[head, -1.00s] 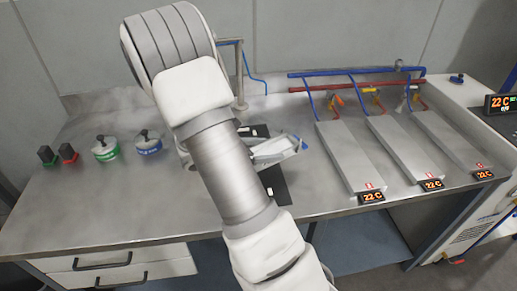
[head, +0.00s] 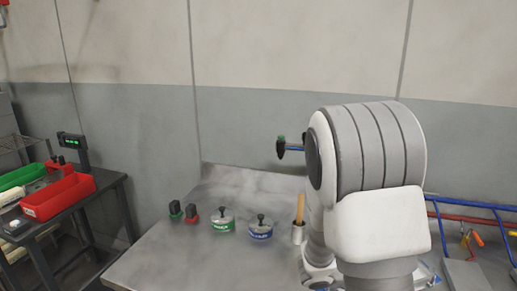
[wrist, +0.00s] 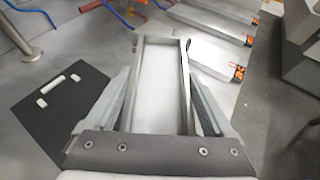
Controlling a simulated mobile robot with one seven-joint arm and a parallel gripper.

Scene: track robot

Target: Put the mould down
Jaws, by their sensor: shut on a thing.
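The mould (wrist: 163,90), a long grey rectangular tray with raised side walls and a pale inside, lies between the two fingers of my gripper (wrist: 162,100) in the wrist view. The gripper is shut on it, with a finger along each long side. The mould points away from the wrist, over the grey metal bench (wrist: 75,50). I cannot tell how far it is above the bench top. In the head view my arm covers the gripper area, and I cannot make out the mould there.
A black mat (wrist: 50,125) with small white pieces lies left of the mould. Flat metal plates (wrist: 215,55) with lit displays lie to the right. The head view shows a green-banded pot (head: 222,222), a blue-banded pot (head: 261,228) and a red bin (head: 60,196) on a side table.

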